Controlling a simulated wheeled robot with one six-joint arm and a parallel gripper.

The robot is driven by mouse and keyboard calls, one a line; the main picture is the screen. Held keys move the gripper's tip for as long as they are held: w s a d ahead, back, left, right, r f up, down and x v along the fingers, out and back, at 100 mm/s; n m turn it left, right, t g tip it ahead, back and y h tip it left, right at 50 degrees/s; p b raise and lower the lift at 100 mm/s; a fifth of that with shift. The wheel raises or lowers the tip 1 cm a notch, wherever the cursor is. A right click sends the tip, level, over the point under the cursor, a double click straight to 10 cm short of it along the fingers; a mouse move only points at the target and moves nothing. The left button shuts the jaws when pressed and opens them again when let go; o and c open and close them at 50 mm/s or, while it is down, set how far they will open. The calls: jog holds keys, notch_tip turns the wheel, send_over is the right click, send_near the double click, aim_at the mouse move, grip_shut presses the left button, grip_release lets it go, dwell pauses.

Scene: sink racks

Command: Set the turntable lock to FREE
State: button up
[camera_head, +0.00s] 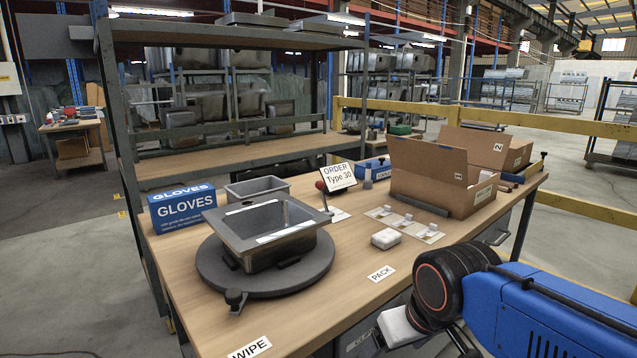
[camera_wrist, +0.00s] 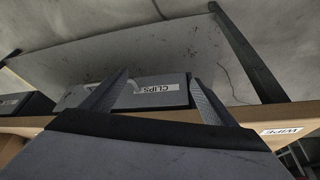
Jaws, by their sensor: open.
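The turntable (camera_head: 210,268) is a dark grey disc on the wooden bench, with a steel sink (camera_head: 262,243) standing on it. A small black knob on a bracket (camera_head: 236,298) sits at the turntable's front rim; it looks like the lock. No FREE marking is readable, so its setting cannot be told. My gripper shows in the wrist view (camera_wrist: 159,77), with two dark fingers apart and nothing visible between them.
A red-ball lever (camera_head: 321,187) stands behind the turntable by the order sign (camera_head: 337,177). A gloves box (camera_head: 183,208), a grey tray (camera_head: 257,187), a white block (camera_head: 386,238) and an open carton (camera_head: 430,180) occupy the bench.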

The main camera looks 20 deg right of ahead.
jog(key=c, duration=0.5)
jog(key=w+r, duration=0.3)
jog(key=r, duration=0.1)
jog(key=shift+w+r, duration=0.2)
jog(key=shift+w, duration=0.2)
jog(key=c, duration=1.5)
jog(key=shift+g, duration=0.3)
jog(key=w+r, duration=0.7)
jog(key=shift+d, duration=0.1)
grip_shut()
jog(key=w+d+r+g, duration=0.1)
jog(key=w+r, duration=0.4)
jog(key=w, duration=0.7)
jog(key=w+r+n, duration=0.1)
jog(key=w+r, duration=0.4)
jog(key=w, duration=0.8)
jog(key=w+d+r+g, duration=0.1)
jog(key=w+r, duration=0.5)
jog(key=w, duration=0.6)
jog(key=w+d+f+g, duration=0.1)
jog(key=w+f, duration=0.3)
jog(key=w, duration=1)
notch_tip(320, 180, down, 9)
jog(key=s, duration=0.2)
jog(key=shift+s+d+n, duration=0.4)
jog(key=shift+d, duration=0.05)
